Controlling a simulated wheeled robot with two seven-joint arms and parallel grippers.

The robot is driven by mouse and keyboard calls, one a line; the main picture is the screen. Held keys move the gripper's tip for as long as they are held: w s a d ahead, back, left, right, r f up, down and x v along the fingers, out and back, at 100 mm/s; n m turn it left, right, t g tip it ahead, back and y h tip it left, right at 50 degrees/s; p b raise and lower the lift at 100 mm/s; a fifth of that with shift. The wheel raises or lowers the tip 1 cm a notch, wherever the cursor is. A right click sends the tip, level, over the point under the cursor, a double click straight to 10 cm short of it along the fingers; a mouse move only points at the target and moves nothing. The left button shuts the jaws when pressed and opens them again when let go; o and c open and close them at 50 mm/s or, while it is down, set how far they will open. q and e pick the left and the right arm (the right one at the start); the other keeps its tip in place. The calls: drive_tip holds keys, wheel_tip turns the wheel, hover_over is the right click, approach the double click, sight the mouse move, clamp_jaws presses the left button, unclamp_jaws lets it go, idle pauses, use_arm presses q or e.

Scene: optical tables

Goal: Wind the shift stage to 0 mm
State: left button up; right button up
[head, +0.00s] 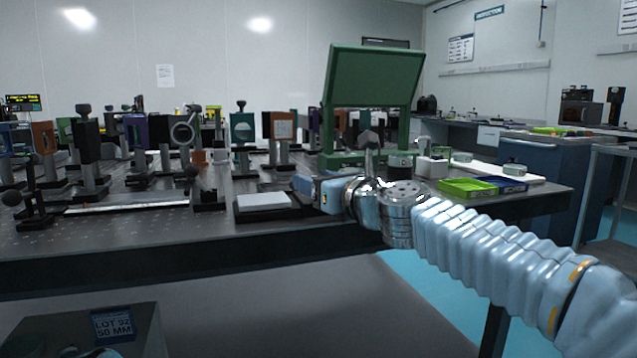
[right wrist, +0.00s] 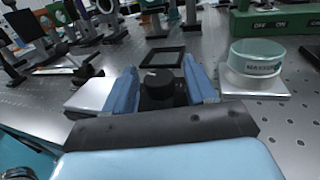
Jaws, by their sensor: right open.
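A black round knob (right wrist: 158,85) stands between the two blue fingers of my right gripper (right wrist: 160,70) in the right wrist view. The fingers are apart, with dark gaps on both sides of the knob. A black square frame (right wrist: 162,58) lies just beyond it. In the head view my right gripper (head: 306,190) reaches left over the table's near right part and hides the knob. I cannot make out a scale or the stage's reading.
A white block (head: 263,201) sits left of my right gripper. A lidded glass jar (right wrist: 257,58) stands close to its right finger. A green box with a raised panel (head: 372,82) is behind. Several optics mounts crowd the table's left. A small display (head: 23,102) is too small to read.

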drive_tip(key=shift+c, duration=0.5)
drive_tip(key=c, duration=0.8)
drive_tip(key=shift+d, duration=0.1)
drive_tip(key=shift+c, duration=0.2)
drive_tip(key=shift+n+g+y, duration=0.3)
drive_tip(key=shift+y, duration=0.1)
